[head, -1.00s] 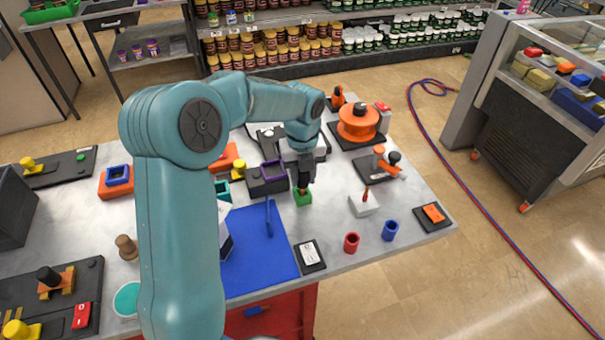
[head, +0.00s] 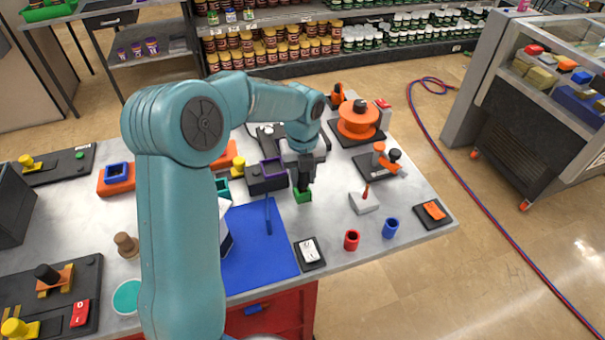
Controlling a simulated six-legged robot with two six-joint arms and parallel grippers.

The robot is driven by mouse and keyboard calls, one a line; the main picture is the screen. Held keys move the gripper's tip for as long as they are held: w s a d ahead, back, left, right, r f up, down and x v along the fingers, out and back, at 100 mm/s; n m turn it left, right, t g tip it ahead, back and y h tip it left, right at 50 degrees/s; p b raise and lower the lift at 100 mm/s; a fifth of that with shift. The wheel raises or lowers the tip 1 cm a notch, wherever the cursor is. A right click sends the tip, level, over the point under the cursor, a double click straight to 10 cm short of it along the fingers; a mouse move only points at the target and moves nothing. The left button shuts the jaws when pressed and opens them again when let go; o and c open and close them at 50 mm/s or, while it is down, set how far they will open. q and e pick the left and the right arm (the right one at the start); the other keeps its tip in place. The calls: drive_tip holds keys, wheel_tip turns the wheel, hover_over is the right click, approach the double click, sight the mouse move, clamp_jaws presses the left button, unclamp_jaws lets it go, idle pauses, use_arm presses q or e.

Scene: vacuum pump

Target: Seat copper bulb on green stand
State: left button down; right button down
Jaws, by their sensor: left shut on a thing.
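My left gripper (head: 303,186) points down at the green stand (head: 302,197), with its fingertips right at the stand's top. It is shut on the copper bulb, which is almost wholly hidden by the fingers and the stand. I cannot tell whether the bulb touches the stand or how deep it sits. The green stand is a small block on the grey table, right of the blue mat. My right gripper is not in view.
A purple-topped dark block (head: 272,170) stands close left of the gripper. A white block with a red tip (head: 364,202), a red cup (head: 351,240), a blue cup (head: 391,229) and a black-framed gauge (head: 309,251) stand nearby. The blue mat (head: 262,265) lies front left.

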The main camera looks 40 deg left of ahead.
use_arm(q)
drive_tip(key=shift+f, duration=0.15)
drive_tip(key=c, duration=0.7)
unclamp_jaws()
drive_tip(key=shift+r+p, duration=3.9)
drive_tip(key=shift+r, duration=0.65)
drive_tip(key=shift+f, duration=0.1)
drive_tip(key=shift+s, duration=0.1)
